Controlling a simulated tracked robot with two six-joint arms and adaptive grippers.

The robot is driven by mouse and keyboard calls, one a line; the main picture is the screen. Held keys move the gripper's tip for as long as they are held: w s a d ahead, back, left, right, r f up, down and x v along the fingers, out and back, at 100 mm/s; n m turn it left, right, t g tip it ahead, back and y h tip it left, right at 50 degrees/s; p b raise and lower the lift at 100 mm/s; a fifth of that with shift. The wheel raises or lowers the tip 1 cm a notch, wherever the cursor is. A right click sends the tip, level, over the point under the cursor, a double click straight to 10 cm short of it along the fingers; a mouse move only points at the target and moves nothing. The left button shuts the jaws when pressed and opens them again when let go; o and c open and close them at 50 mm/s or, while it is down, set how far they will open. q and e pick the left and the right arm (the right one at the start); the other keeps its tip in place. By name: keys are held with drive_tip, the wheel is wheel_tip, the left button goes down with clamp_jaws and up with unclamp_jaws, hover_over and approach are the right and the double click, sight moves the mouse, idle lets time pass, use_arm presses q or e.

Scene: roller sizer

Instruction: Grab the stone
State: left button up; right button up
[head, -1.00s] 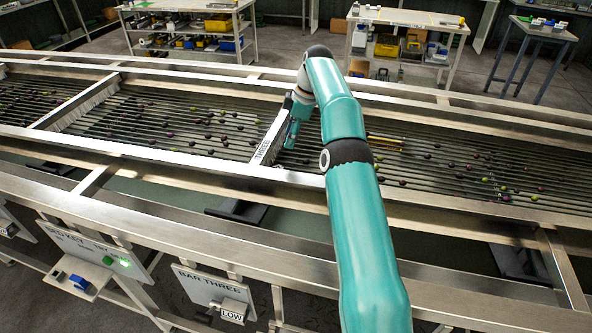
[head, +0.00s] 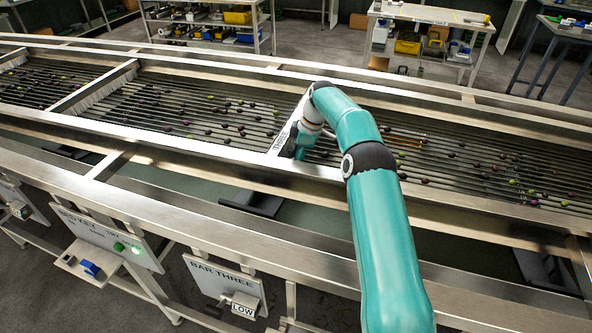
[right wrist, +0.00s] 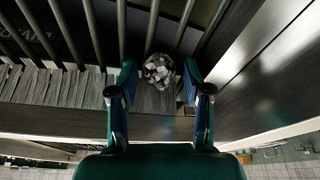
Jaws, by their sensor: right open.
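A rounded grey-and-white mottled stone (right wrist: 159,70) lies at the rollers (right wrist: 122,30) beside the brush strip (right wrist: 60,88) in the right wrist view. My right gripper (right wrist: 159,82) is open, with one finger on each side of the stone. A small gap shows on the left side; whether the right finger touches it I cannot tell. In the head view my right gripper (head: 297,149) is low over the roller bed next to the bar marked THREE (head: 287,132), and the stone is hidden there. My left gripper is not in view.
Metal side rails (head: 200,150) run along the bed. Dark and green fruits (head: 207,125) lie scattered on the rollers on both sides of the bar. A BAR THREE panel (head: 225,285) and a key panel with a green light (head: 110,240) hang in front. Benches stand behind.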

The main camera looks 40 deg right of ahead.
clamp_jaws()
idle(0.3)
